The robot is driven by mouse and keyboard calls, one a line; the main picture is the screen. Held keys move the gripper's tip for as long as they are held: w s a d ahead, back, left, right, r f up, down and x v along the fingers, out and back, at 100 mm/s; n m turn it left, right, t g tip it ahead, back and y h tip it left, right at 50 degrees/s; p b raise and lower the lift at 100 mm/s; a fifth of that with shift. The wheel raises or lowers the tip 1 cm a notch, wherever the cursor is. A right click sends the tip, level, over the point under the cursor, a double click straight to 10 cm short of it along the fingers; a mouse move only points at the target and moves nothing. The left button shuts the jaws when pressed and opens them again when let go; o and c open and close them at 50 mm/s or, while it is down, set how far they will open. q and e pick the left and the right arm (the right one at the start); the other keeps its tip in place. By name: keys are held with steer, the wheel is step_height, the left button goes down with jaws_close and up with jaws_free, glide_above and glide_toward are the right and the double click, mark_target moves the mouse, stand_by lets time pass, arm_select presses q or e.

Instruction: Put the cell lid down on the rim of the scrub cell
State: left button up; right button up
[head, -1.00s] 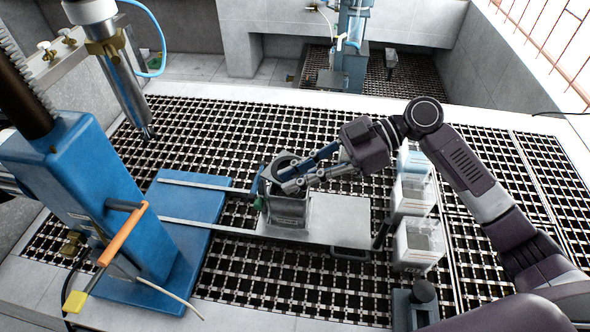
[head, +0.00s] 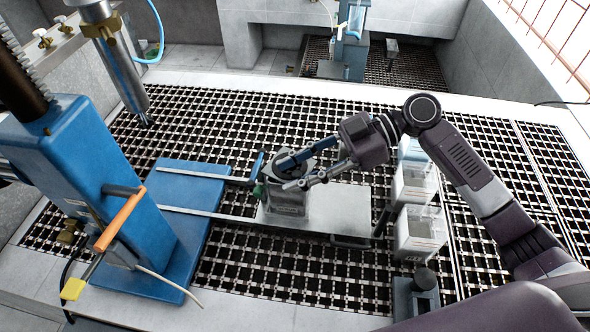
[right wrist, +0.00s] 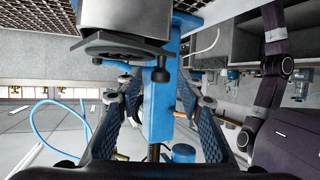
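The scrub cell (head: 290,204) is a grey metal box standing on a flat metal plate. In the right wrist view, where it appears upside down, the cell (right wrist: 125,18) is at the top. The grey cell lid (right wrist: 110,47), with a round ring, lies against its rim; whether it sits fully flush is hard to tell. My right gripper (head: 286,175) is over the cell top and partly hides the lid in the head view. Its fingers (right wrist: 158,88) are spread apart, with nothing seen clamped between them. My left gripper is not in view.
A blue stand (head: 85,180) with an orange handle is at the left, its rails reaching towards the cell. Clear containers (head: 418,232) stand in a row right of the cell, near my right arm. A metal nozzle (head: 125,75) hangs at upper left. Bare grating lies around.

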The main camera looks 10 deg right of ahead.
steer(key=shift+d, duration=0.1)
steer(key=v, duration=1.1)
steer(key=shift+d+r, duration=0.25)
steer(key=shift+d, duration=0.1)
